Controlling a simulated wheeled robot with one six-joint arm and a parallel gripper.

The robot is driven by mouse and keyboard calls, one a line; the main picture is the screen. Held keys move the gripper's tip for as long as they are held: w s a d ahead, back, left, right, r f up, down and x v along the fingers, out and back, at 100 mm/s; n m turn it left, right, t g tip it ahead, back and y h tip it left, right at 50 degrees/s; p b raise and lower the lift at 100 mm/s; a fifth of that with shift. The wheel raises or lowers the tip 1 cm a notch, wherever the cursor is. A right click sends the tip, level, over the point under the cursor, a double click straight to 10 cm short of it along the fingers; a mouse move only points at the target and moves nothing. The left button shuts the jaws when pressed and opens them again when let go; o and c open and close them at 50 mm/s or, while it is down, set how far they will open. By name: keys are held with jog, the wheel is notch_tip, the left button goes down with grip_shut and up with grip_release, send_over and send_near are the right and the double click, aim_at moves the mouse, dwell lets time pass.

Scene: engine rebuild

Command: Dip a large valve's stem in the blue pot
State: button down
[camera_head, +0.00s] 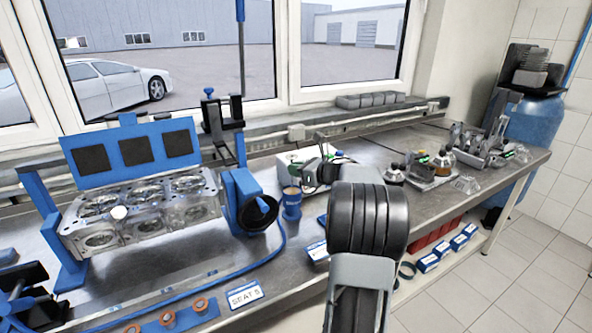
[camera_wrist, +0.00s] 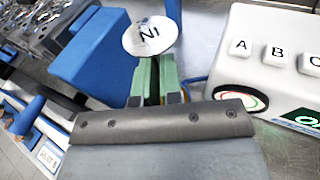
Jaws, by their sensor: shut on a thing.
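My gripper (camera_wrist: 157,78) is shut on a large valve, with its green finger pads on either side of it. The valve's pale round head (camera_wrist: 150,37), marked "IN", faces the wrist camera. Its stem is hidden behind the head and fingers. In the head view a small blue pot (camera_head: 291,208) with a brownish top stands on the bench, just left of my arm. My gripper is above and slightly right of it there, partly hidden by my wrist. I cannot clearly make out the pot in the wrist view.
A white box with lettered buttons (camera_wrist: 285,65) sits close to my gripper's right in the wrist view. A blue block (camera_wrist: 95,55) is close on its left. A cylinder head (camera_head: 140,215) in a blue stand fills the bench's left. Jars and parts (camera_head: 440,160) stand right.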

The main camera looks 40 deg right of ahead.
jog(key=shift+f+b, duration=2.85)
jog(key=shift+b, duration=0.35)
dwell(0.9)
notch_tip(320, 180, up, 8)
jog(key=p, duration=0.3)
jog(key=shift+f, duration=0.25)
dwell(0.4)
